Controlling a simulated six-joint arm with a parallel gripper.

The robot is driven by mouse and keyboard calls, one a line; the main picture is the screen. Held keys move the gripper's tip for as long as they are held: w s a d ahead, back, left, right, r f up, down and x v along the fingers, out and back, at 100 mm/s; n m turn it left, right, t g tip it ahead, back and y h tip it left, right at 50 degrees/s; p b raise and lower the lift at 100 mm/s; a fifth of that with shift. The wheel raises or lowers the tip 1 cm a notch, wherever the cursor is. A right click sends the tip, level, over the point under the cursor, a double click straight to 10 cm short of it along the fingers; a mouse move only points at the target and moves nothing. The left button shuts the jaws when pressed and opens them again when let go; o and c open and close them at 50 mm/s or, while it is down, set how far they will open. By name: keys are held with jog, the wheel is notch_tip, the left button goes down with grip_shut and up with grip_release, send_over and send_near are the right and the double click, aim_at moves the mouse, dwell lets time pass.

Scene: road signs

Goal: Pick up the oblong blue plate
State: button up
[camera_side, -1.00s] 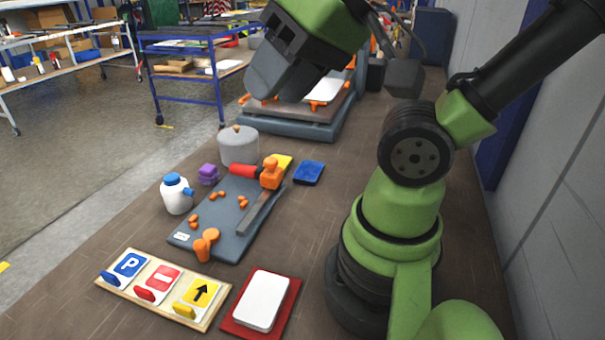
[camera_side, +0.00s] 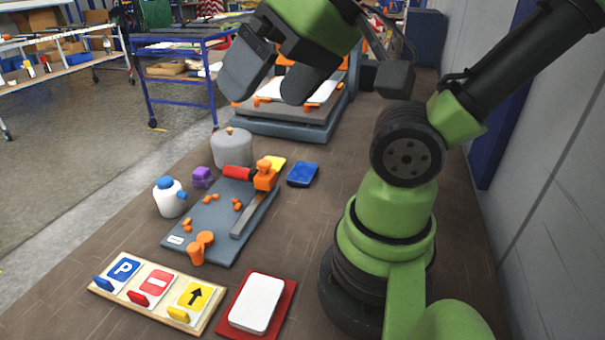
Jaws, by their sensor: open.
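A blue rectangular plate (camera_side: 303,173) with a darker rim lies flat on the brown table, right of the grey board's far end. My gripper (camera_side: 264,93) hangs high at the top of the side view, with its two dark fingers spread apart and nothing between them. In the picture it is above and slightly left of the blue plate, well clear of it. The blue plate is in full view.
A grey pot (camera_side: 232,150), purple block (camera_side: 203,177) and white bottle (camera_side: 170,199) stand nearby. In front lie a sign tray (camera_side: 203,326) and a white plate (camera_side: 257,303) on a red base.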

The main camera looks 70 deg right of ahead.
jog(key=w+d+f+m+g+h, duration=0.1)
jog(key=w+d+m+g+h, duration=0.1)
jog(key=w+d+m, duration=0.35)
jog(key=m+g, duration=0.5)
jog(key=m, duration=0.4)
send_over(302, 171)
notch_tip(302, 171, down, 20)
jog(key=f, duration=0.4)
jog(key=shift+s+f, duration=0.15)
jog(key=shift+s, duration=0.1)
notch_tip(302, 171, down, 6)
jog(key=shift+w+r, duration=0.1)
jog(key=shift+w, duration=0.05)
